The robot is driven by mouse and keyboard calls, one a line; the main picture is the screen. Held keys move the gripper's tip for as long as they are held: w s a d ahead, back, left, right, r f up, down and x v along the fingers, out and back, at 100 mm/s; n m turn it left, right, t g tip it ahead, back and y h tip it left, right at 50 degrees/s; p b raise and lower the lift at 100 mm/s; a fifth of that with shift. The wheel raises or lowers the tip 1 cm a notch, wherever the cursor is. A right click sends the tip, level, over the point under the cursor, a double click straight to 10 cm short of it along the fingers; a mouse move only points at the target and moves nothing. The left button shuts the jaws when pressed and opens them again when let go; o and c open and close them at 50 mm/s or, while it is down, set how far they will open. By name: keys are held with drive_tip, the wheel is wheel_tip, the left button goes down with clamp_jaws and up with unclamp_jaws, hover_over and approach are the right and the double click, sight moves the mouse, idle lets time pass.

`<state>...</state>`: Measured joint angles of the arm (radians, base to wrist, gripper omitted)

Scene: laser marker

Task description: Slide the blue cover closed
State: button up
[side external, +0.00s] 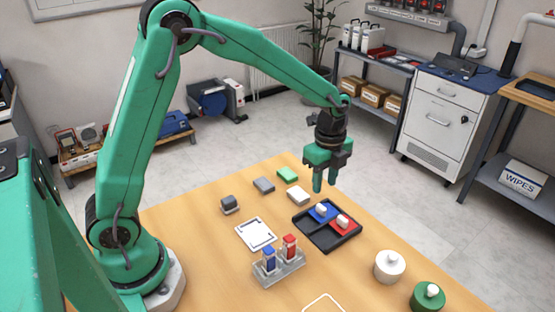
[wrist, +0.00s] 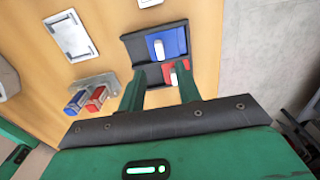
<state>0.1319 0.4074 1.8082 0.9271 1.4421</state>
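The blue cover (side external: 318,216) with a white knob lies in a black tray (side external: 326,243) on the table, towards the tray's far side. A red cover (side external: 345,226) with a white knob sits beside it. In the wrist view the blue cover (wrist: 174,40) fills the right part of its bay, with dark bare tray (wrist: 137,48) to its left. The red cover (wrist: 179,74) is partly hidden behind my fingers. My gripper (side external: 325,184) hangs above the tray, pointing down, apart from both covers. Its two fingers stand apart with nothing between them, also in the wrist view (wrist: 162,82).
A clear rack (side external: 280,271) with a blue and a red piece stands in front of the tray. A white-framed plate (side external: 256,234) lies to the left. Several small blocks (side external: 288,174) are behind. White (side external: 390,267) and green (side external: 427,298) round knobbed objects stand at right.

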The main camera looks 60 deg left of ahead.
sight(321, 207)
drive_tip(key=shift+f, duration=0.1)
drive_tip(key=shift+f, duration=3.8)
drive_tip(key=shift+c, duration=0.2)
clamp_jaws()
